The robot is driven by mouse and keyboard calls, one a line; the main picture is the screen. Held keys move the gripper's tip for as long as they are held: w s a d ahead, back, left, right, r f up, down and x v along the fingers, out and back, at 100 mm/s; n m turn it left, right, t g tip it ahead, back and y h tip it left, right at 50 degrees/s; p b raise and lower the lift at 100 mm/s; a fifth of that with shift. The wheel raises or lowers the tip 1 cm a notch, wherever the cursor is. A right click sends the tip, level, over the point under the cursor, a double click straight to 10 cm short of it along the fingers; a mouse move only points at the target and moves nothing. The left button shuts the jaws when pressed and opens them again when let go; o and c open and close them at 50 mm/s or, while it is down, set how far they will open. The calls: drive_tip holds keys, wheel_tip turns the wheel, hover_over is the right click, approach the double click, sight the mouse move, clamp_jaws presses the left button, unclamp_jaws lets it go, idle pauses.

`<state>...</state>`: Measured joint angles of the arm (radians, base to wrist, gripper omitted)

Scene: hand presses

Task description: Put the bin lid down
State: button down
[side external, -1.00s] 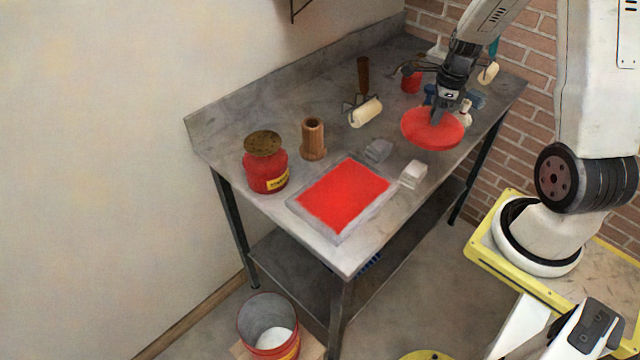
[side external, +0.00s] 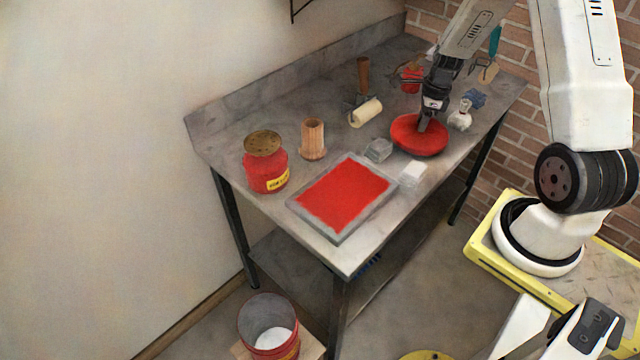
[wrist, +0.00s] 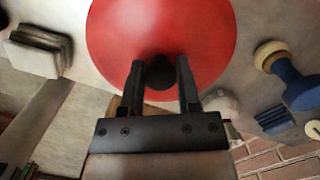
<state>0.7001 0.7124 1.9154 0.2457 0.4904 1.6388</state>
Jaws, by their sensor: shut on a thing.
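The bin lid (side external: 406,137) is a round red disc with a dark knob (wrist: 160,73), which shows in the wrist view between the fingers. My gripper (side external: 424,122) is shut on the knob from above, and its fingers also show in the wrist view (wrist: 160,80). The lid looks roughly level over the right part of the grey bench. I cannot tell whether its underside touches the benchtop.
On the grey bench (side external: 235,125) are a red slab in a grey tray (side external: 330,230), a red jar (side external: 265,168), a wooden cylinder (side external: 313,140), a roller (side external: 366,112), small grey and white blocks (side external: 412,173) and a pale knobbed tool (side external: 461,117). Bare bench lies left of the roller.

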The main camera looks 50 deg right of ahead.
sight(427, 129)
drive_tip(key=shift+f, duration=1.3)
drive_tip(key=shift+f, duration=0.15)
drive_tip(key=shift+c, duration=1.6)
unclamp_jaws()
wheel_tip(427, 129, up, 12)
drive_tip(key=s, duration=0.1)
drive_tip(key=shift+s+d, duration=0.15)
drive_tip(key=shift+d, duration=0.2)
